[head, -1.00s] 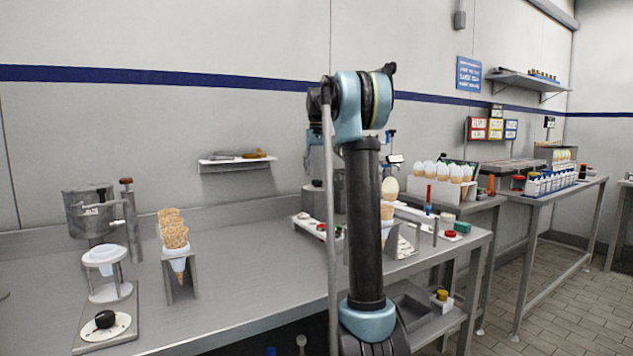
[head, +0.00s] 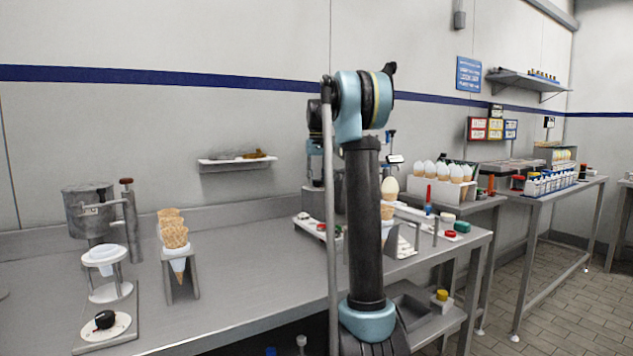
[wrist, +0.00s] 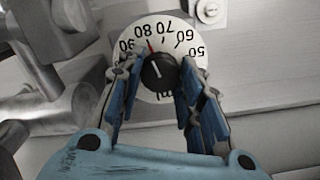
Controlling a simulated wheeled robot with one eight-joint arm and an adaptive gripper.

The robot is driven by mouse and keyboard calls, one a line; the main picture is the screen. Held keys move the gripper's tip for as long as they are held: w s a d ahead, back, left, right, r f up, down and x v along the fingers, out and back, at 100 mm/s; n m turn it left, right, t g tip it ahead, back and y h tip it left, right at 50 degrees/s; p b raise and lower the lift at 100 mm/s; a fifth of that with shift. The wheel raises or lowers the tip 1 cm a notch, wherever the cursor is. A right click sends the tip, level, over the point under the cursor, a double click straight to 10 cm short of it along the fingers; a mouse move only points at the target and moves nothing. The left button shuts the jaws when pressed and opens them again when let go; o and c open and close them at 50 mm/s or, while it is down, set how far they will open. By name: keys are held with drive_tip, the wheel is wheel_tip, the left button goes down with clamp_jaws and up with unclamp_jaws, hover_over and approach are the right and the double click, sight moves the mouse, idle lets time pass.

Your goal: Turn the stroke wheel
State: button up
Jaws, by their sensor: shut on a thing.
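The stroke wheel is a round white dial (wrist: 172,32) marked 50, 60, 70, 80, 90 and "ml", with a black knob (wrist: 158,73) at its centre. It shows in the wrist view, top middle. A red line on the dial lies close to the 80. My gripper (wrist: 160,78) has its blue fingertips on either side of the black knob and is shut on it. The fingers cover the dial's lower left and right. In the head view my own arm hides my gripper and this wheel.
Metal tubes (wrist: 38,65) stand close on the left in the wrist view, and a bolt fitting (wrist: 208,10) sits at top right.

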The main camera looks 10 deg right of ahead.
drive_tip(key=shift+m, duration=2.9)
drive_tip(key=o, duration=1.1)
drive_tip(key=shift+c, duration=0.2)
drive_tip(key=shift+r, duration=0.1)
wheel_tip(320, 180, up, 12)
